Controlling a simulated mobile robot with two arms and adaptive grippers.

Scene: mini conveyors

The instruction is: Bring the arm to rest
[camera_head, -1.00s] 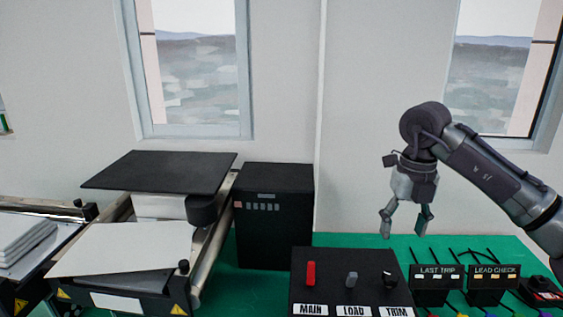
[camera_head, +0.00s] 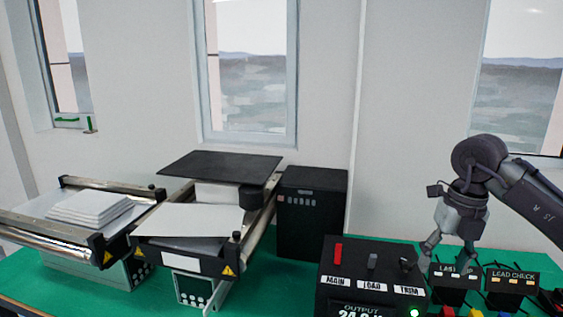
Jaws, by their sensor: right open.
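My right gripper (camera_head: 447,255) is open and empty. It hangs from the arm that comes in from the right and points down. In the picture its fingers overlap the LAST TRIP box (camera_head: 452,286) and sit right of the control box (camera_head: 340,268) with MAIN, LOAD and TRIM labels. I cannot tell its exact height above them. My left gripper is not in view.
Two mini conveyors (camera_head: 75,235) stand on the green table (camera_head: 262,285) at left. White sheets (camera_head: 90,207) lie on the left one. A black plate (camera_head: 220,167) overhangs the other. A black cabinet (camera_head: 312,220) stands behind.

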